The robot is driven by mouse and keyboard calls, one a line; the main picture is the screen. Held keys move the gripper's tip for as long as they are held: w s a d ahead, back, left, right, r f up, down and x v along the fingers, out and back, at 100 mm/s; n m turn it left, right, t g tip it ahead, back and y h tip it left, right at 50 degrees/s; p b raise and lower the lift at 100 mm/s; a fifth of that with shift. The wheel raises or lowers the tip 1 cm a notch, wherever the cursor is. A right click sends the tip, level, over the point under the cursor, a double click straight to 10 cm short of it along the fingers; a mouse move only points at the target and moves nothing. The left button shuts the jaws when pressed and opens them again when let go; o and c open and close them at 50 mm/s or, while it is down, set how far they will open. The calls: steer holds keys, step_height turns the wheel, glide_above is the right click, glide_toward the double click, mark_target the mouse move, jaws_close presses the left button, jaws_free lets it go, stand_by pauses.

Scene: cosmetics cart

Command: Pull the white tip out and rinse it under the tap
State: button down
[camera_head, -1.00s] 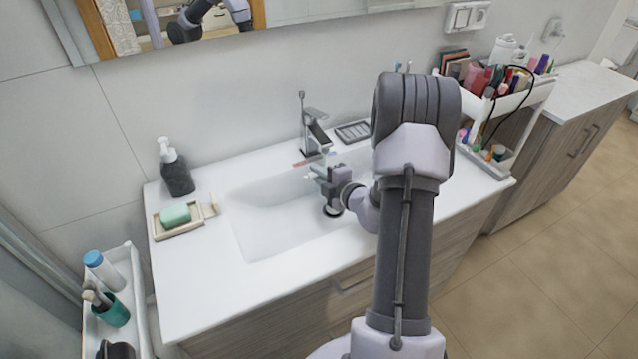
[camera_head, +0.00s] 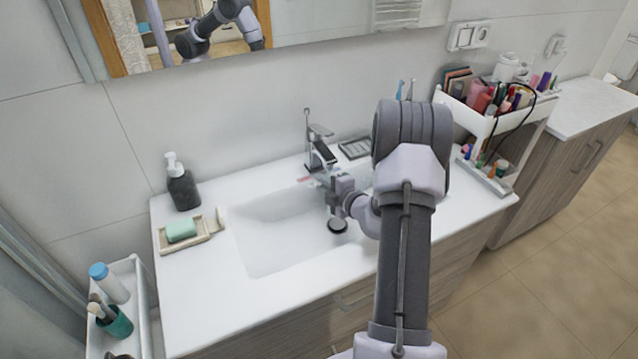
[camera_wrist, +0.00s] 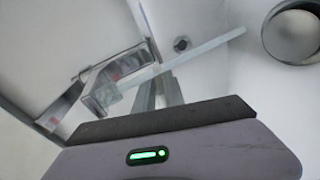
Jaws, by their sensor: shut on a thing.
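My gripper (camera_head: 328,181) is low over the basin, just below and in front of the tap (camera_head: 320,152). In the wrist view its narrow fingers (camera_wrist: 160,82) are together, beside the tap spout (camera_wrist: 103,92). A straight, pale, translucent bar (camera_wrist: 205,48) runs from the spout past the fingertips toward the drain side. I cannot tell whether this bar is the white tip, running water or both. My gripper is shut; what it pinches is too small to make out in the head view.
The white washbasin (camera_head: 275,240) has a soap dish (camera_head: 190,243) and a dark pump bottle (camera_head: 182,188) at left. A grey tray (camera_head: 357,148) lies right of the tap. A full cosmetics cart (camera_head: 490,125) stands at right. A white rack (camera_head: 142,290) is at lower left.

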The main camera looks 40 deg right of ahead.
steer(key=shift+s+d, duration=0.3)
steer(key=shift+d, duration=0.1)
steer(key=shift+w+a+p, duration=0.4)
steer(key=shift+a, duration=0.15)
steer(key=shift+s+d, duration=0.1)
steer(key=shift+d, duration=0.05)
steer(key=shift+s+d, duration=0.3)
steer(key=shift+d, duration=0.1)
